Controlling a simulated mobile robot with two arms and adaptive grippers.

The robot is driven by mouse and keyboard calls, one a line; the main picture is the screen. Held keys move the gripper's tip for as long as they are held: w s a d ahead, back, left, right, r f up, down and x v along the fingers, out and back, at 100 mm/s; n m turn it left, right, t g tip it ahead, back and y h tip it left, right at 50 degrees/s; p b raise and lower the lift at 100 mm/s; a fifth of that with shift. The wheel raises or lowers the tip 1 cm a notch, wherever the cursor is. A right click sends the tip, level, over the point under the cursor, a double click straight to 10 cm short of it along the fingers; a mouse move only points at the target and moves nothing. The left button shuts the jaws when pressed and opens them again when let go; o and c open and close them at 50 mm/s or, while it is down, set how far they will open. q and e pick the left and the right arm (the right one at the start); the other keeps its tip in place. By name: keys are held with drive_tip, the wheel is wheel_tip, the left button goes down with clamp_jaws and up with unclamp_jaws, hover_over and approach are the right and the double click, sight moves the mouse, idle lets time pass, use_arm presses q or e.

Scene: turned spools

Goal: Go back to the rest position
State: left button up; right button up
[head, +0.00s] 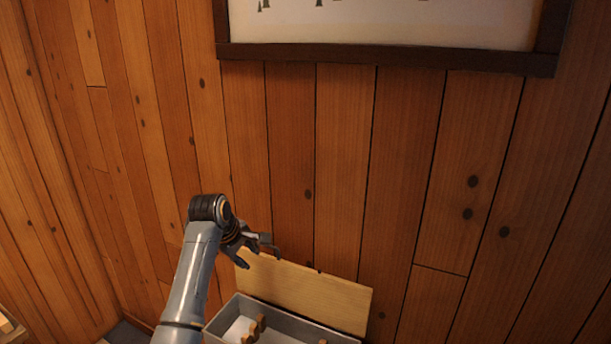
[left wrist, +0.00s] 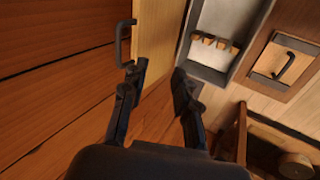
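My left gripper (head: 260,253) is raised in front of the plank wall, beside the upper left end of an upright pale wooden lid (head: 315,292). In the left wrist view its two fingers (left wrist: 159,78) are spread apart with nothing between them. The lid also shows in that view (left wrist: 152,38), with a dark handle (left wrist: 121,42) close to one finger; I see no grip on it. Below the lid is an open grey box (head: 290,313). Several wooden spools (left wrist: 214,42) lie inside the box. My right gripper is not in view.
A dark-framed picture (head: 400,57) hangs on the wall above. In the left wrist view, a wooden panel with a dark handle (left wrist: 287,66) lies beyond the box, and a round wooden piece (left wrist: 295,165) is at the lower right. The wall area right of my arm is clear.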

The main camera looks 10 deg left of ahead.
use_arm(q)
drive_tip(key=s+a+f+m+g+y, duration=0.1)
drive_tip(key=s+f+m, duration=0.6)
drive_tip(key=s+f, duration=1.2)
drive_tip(key=s+d+r+m+g, duration=0.15)
drive_tip(key=s+m, duration=0.55)
drive_tip(key=s, duration=1.8)
wheel_tip(320, 180, down, 27)
drive_tip(key=s+g+b, duration=0.1)
drive_tip(key=s+b, duration=0.1)
drive_tip(key=b, duration=0.1)
drive_tip(key=s+a+f+m+g+b, duration=0.1)
drive_tip(key=s+a+f+b, duration=0.1)
drive_tip(key=s+f, duration=1.5)
wheel_tip(320, 180, down, 3)
drive_tip(key=shift+a+r+y, duration=0.1)
drive_tip(key=shift+a+y, duration=0.2)
drive_tip(key=shift+a, duration=0.25)
